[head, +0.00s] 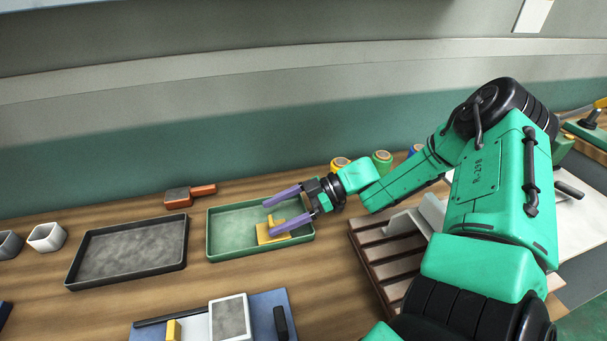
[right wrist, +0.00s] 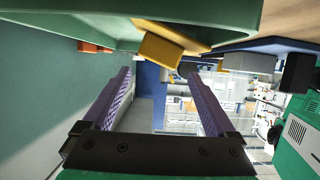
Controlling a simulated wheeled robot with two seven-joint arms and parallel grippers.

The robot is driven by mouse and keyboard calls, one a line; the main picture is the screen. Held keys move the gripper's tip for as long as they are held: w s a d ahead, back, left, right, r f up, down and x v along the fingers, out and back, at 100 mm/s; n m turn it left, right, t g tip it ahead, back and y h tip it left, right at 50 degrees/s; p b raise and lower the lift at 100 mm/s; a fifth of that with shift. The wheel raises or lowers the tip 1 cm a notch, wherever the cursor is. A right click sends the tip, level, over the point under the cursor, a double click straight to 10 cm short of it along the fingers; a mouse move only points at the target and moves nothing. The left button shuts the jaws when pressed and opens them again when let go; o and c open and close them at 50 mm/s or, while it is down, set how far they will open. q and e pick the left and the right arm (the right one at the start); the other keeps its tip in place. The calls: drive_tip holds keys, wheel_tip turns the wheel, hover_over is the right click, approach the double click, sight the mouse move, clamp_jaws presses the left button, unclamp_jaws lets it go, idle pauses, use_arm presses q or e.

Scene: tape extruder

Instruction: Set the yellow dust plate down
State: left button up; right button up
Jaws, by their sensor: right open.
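The yellow dust plate (head: 268,236) lies in the green tray (head: 225,252), in its right half, with a small raised part on it. In the right wrist view the yellow plate (right wrist: 160,50) shows at the top, past the fingertips, next to the green tray (right wrist: 60,25). My right gripper (head: 268,217), with purple fingers, reaches in from the right over the tray. Its fingers are spread, one to each side of the plate's raised part, and hide some of the plate. In the right wrist view nothing is clamped between the fingers (right wrist: 158,80). My left gripper is out of view.
A dark grey tray (head: 130,250) stands left of the green one. An orange-handled brush (head: 190,195) lies behind. Several tape rolls (head: 381,160) stand at the back. A brown slatted rack (head: 375,262) is on the right. A blue mat (head: 262,305) with tools is in front.

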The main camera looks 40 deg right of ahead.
drive_tip(key=p+v, duration=0.1)
drive_tip(key=v, duration=0.9)
drive_tip(key=shift+d, duration=0.2)
drive_tip(key=shift+r, duration=0.1)
